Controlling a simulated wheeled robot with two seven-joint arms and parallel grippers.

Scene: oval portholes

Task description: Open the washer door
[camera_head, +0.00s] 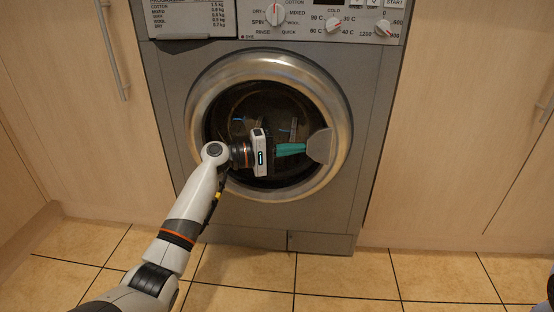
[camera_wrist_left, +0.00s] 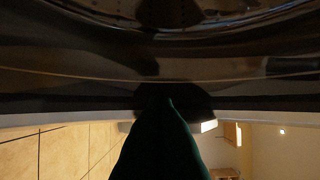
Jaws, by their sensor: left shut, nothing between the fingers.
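The grey washer (camera_head: 170,75) stands between wooden cabinets. Its round door has a metallic ring (camera_head: 341,104) around dark glass (camera_head: 262,108) and looks closed in the head view. A light grey handle plate (camera_head: 321,146) sits on the right side of the ring. My left gripper (camera_head: 303,149) is shut, and its green fingers point right, with the tips at the handle plate's left edge. I cannot tell whether they touch it. In the left wrist view the dark fingers (camera_wrist_left: 160,140) reach up to the dark door surface (camera_wrist_left: 80,80). My right gripper is not in view.
Wooden cabinet fronts (camera_head: 450,130) flank the washer, with a metal bar handle (camera_head: 112,50) at upper left. Dials and a control panel (camera_head: 310,22) are above the door. The tiled floor (camera_head: 340,275) in front is clear.

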